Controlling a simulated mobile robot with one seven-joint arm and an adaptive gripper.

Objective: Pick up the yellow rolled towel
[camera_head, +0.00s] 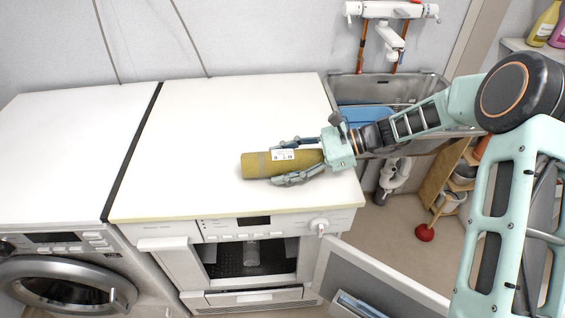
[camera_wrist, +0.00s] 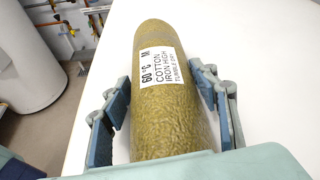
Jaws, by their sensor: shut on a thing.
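The yellow rolled towel (camera_head: 256,164) lies on the white top of the right-hand machine (camera_head: 220,115), near its right side. It carries a white printed label, and the label also shows on the towel in the wrist view (camera_wrist: 165,110). My gripper (camera_head: 285,160) reaches in from the right with one finger along each long side of the towel. In the wrist view my gripper (camera_wrist: 160,115) is shut on the towel, which runs lengthwise between the fingers. I cannot tell whether the towel touches the surface. The near end of the towel is hidden by the gripper's palm.
A metal sink (camera_head: 375,88) with a blue item in it stands to the right, under a wall tap (camera_head: 392,12). A washing machine (camera_head: 70,155) stands at the left. The right-hand machine's door (camera_head: 375,280) hangs open below. The white top around the towel is clear.

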